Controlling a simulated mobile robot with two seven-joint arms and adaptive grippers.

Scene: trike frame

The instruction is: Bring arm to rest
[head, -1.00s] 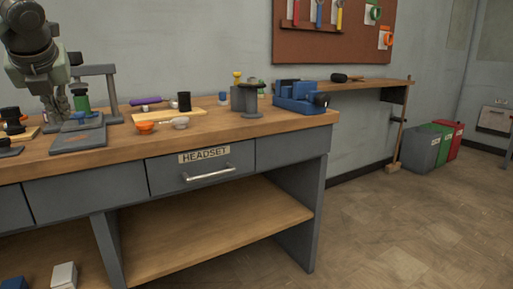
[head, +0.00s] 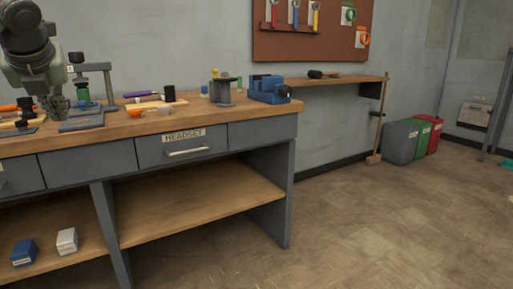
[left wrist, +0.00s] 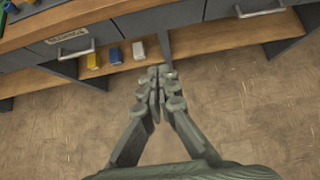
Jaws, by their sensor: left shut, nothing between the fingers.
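My left gripper (head: 56,110) hangs at the upper left of the head view, in front of the workbench (head: 210,129). In the left wrist view my left gripper (left wrist: 158,76) has its fingertips together, with nothing between them. It points toward the bench's lower shelf, with floor beneath it. My right gripper is in neither view.
A drawer (head: 183,145) is labelled HEADSET. Boxes (head: 67,241) lie on the lower shelf. The floor (head: 370,230) is clear.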

